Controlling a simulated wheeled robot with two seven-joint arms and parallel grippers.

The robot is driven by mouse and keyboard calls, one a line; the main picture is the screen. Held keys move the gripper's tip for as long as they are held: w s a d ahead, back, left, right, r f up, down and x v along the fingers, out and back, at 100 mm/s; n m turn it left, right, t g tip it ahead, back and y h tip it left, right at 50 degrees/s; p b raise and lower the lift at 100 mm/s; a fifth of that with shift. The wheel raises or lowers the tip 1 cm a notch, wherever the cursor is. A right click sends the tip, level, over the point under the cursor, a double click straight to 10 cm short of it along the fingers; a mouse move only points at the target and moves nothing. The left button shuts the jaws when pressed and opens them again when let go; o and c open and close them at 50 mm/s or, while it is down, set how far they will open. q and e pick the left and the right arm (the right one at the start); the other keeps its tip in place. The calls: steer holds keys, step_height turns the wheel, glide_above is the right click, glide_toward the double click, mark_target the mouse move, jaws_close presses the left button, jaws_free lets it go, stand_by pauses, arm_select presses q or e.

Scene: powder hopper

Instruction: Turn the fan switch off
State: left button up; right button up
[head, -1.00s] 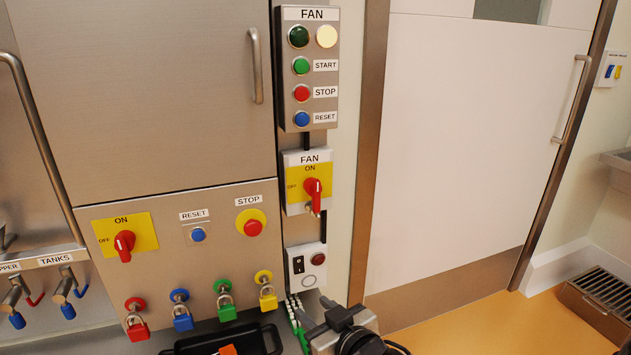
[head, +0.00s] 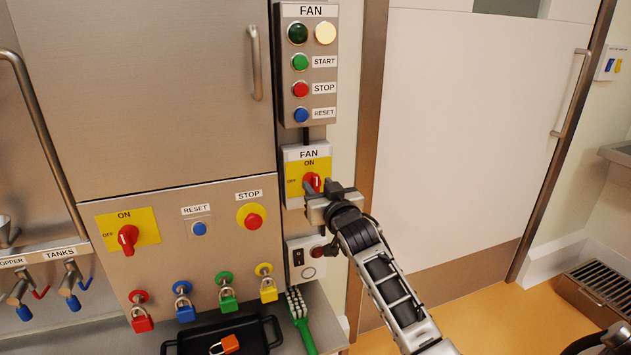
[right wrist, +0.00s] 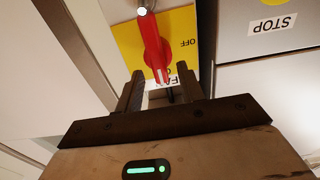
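The fan switch (head: 312,183) is a red rotary handle on a yellow plate marked ON at the top and OFF at the left, below a FAN label. Its handle appears upright, toward ON; its lower part is hidden by my gripper in the head view. My right gripper (head: 330,191) is just in front of it. In the right wrist view, upside down, the red handle (right wrist: 152,45) lies in line with the gap between the two fingers of my right gripper (right wrist: 158,80). The fingers are apart, and contact cannot be told. My left gripper is not in view.
A similar red switch (head: 127,237) is on the left panel. Several padlocks (head: 227,295), a black tray (head: 272,338) and a green brush (head: 302,325) are lower.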

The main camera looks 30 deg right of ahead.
mark_target(317, 184)
steer(key=shift+x, duration=1.55)
steer(key=c, duration=0.6)
